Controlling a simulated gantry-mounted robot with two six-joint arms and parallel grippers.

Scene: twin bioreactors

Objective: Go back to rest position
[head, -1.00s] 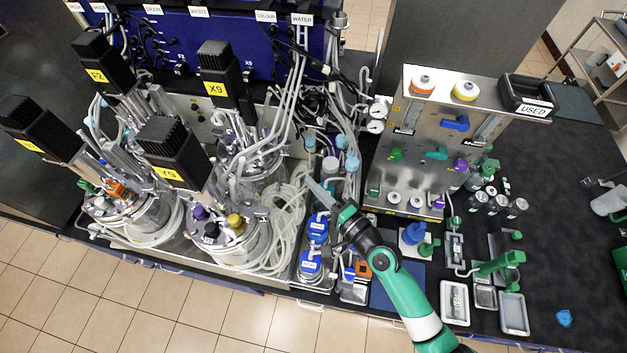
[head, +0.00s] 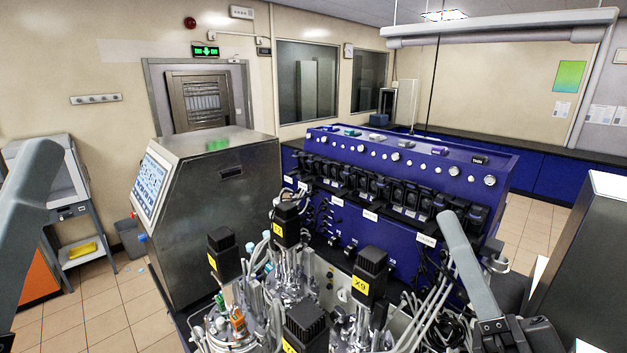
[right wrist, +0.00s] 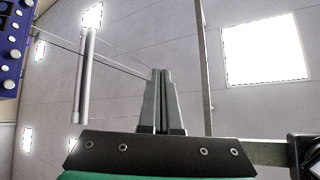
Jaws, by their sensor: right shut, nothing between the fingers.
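My right gripper (head: 455,225) is raised at the lower right of the head view, its grey fingers pointing up in front of the blue pump cabinet (head: 330,150). In the right wrist view its fingers (right wrist: 160,78) are together and empty, pointing up against the ceiling. A big grey finger of my left gripper (head: 35,190) fills the left edge of the head view; the rest is cut off, so I cannot tell whether it is open.
Twin bioreactors with black motor heads, one labelled X9 (head: 369,272), stand at the bottom centre. A steel console with a screen (head: 152,185) stands behind them at left. A shelf cart (head: 80,252) is far left. Tubing crowds the lower right near my right gripper.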

